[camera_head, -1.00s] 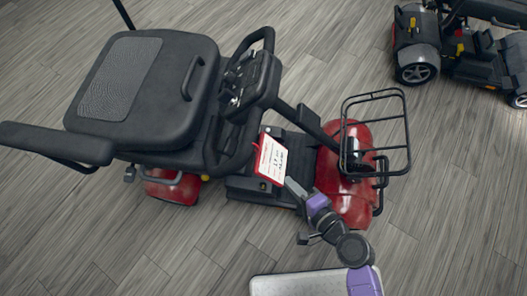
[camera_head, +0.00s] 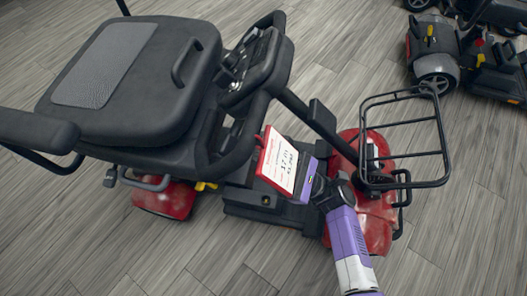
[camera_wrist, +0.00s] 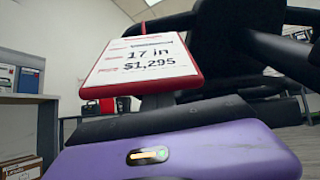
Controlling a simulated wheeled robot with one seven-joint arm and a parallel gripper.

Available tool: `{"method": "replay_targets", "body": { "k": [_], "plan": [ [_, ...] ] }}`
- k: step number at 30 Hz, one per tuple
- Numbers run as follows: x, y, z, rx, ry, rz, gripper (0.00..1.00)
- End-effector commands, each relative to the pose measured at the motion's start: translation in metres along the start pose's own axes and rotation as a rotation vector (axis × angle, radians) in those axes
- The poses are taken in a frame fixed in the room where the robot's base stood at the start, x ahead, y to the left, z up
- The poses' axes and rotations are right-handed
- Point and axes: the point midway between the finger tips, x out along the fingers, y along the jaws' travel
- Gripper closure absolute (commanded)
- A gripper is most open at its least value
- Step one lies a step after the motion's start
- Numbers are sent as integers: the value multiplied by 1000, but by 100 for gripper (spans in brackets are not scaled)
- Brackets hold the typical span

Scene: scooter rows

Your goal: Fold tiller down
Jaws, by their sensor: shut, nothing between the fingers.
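The red scooter's tiller (camera_head: 312,117) rises from the red front shroud and leans back toward the seat. Its dark control console (camera_head: 246,68) and loop handlebar are close to the seat's front edge. A white price tag with a red frame (camera_head: 281,162) hangs below the tiller; it fills the upper middle of the wrist view (camera_wrist: 142,60). My purple gripper (camera_head: 307,178) is at the tag's right edge, below the tiller and above the footboard. It is shut and empty. The tag hides part of the fingers, and I cannot tell whether they touch it.
The black padded seat (camera_head: 140,85) with armrests fills the left. A black wire basket (camera_head: 405,140) stands at the scooter's front, close to my arm. Another scooter (camera_head: 470,50) is at the upper right. Grey plank floor is clear at the lower left and right.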

Motion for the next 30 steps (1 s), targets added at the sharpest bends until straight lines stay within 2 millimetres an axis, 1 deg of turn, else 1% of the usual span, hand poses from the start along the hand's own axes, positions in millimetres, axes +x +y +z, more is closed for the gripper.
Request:
{"method": "replay_targets", "body": {
  "k": [9,13,16,21,25,30],
  "plan": [
    [62,2,0,0,-1,4,100],
    [86,2,-1,-1,0,4,100],
    [78,0,16,-4,1,-2,100],
    [72,1,31,-2,2,-1,100],
    [71,1,36,-2,2,0,100],
    [70,1,37,-1,2,-1,100]
  ]
}}
